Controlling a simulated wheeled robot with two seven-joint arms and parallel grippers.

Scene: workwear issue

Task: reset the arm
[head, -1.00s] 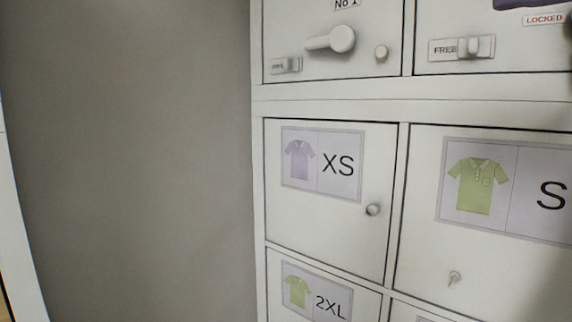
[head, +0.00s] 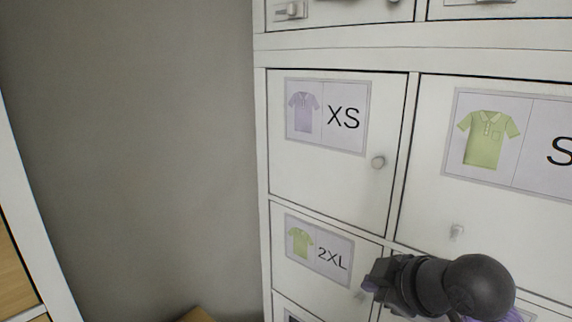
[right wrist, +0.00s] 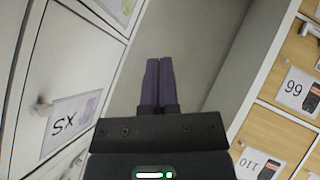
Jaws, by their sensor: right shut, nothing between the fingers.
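My right gripper (right wrist: 159,84) is shut and empty in the right wrist view, its two dark fingers side by side against the grey wall. In the head view the right gripper and wrist (head: 372,284) show at the lower right, in front of the lockers, near the door labelled 2XL. They cover part of the doors below the S door. My left gripper is not in view.
A white locker bank holds closed doors labelled XS (head: 325,185), S (head: 436,185) and 2XL (head: 300,267), with small knobs. A grey wall (head: 150,150) is at left.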

